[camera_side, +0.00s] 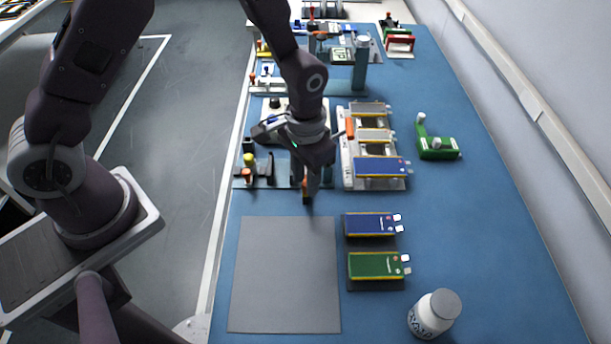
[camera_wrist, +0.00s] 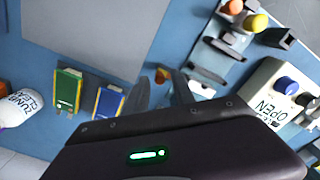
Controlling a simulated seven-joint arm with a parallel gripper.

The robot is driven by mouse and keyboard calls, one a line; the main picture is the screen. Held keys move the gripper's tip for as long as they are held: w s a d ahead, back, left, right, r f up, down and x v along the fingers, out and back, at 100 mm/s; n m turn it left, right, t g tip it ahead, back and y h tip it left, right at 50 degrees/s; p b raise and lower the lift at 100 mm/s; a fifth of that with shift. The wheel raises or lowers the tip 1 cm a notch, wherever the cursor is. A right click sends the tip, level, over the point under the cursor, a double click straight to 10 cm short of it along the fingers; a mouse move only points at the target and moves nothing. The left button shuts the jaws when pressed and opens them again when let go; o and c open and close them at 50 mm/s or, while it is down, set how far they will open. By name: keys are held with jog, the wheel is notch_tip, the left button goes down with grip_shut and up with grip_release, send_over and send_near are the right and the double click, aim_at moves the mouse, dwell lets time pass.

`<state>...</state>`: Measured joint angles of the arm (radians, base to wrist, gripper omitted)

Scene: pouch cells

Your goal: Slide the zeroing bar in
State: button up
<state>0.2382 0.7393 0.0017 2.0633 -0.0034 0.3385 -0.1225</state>
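My gripper (camera_side: 308,184) points down over the blue table, just behind the grey mat. In the wrist view its two fingers (camera_wrist: 161,82) stand apart with a gap between them. A small orange-and-dark piece (camera_wrist: 161,74) shows in that gap, with space visible on both sides. It also shows at the fingertips in the side view (camera_side: 305,192). I cannot tell if this piece is the zeroing bar. A dark fixture with a yellow knob (camera_side: 249,160) stands left of my gripper. It also shows at the upper right in the wrist view (camera_wrist: 232,45). My wrist partly hides the area behind.
The grey mat (camera_side: 285,275) is bare. Blue (camera_side: 370,224) and green (camera_side: 375,265) pouch cells lie to its right. A white bottle (camera_side: 435,313) stands front right. A rack of cells (camera_side: 347,180) and a green bracket (camera_side: 437,148) stand to the right behind.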

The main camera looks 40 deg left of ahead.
grip_shut()
dwell(1.2)
